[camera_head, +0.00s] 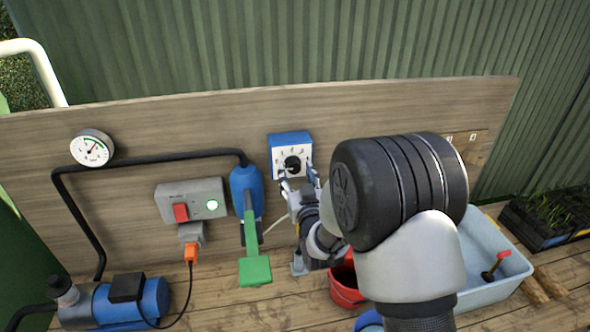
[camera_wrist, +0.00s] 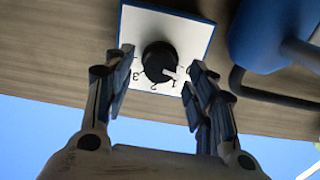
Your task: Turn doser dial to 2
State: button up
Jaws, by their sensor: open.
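The doser (camera_head: 290,140) is a blue box with a white face on the wooden back board, and its black dial (camera_head: 293,164) sits on that face. In the wrist view the dial (camera_wrist: 157,60) shows a white pointer directed to the lower right, close to the 1 mark. The marks 2 and 3 follow to the left along the lower edge. My gripper (camera_head: 297,188) is just below the dial in the head view. In the wrist view my gripper (camera_wrist: 162,62) is open, with one finger on each side of the dial and gaps between.
A blue device with a green lever (camera_head: 254,240) hangs left of the doser. Further left are a grey switch box (camera_head: 192,200), a pressure gauge (camera_head: 92,148) and a blue pump (camera_head: 118,300). A red bucket (camera_head: 343,290) and pale tub (camera_head: 490,285) stand on the bench.

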jog(key=shift+x, duration=1.2)
jog(key=shift+c, duration=0.3)
jog(key=c, duration=1)
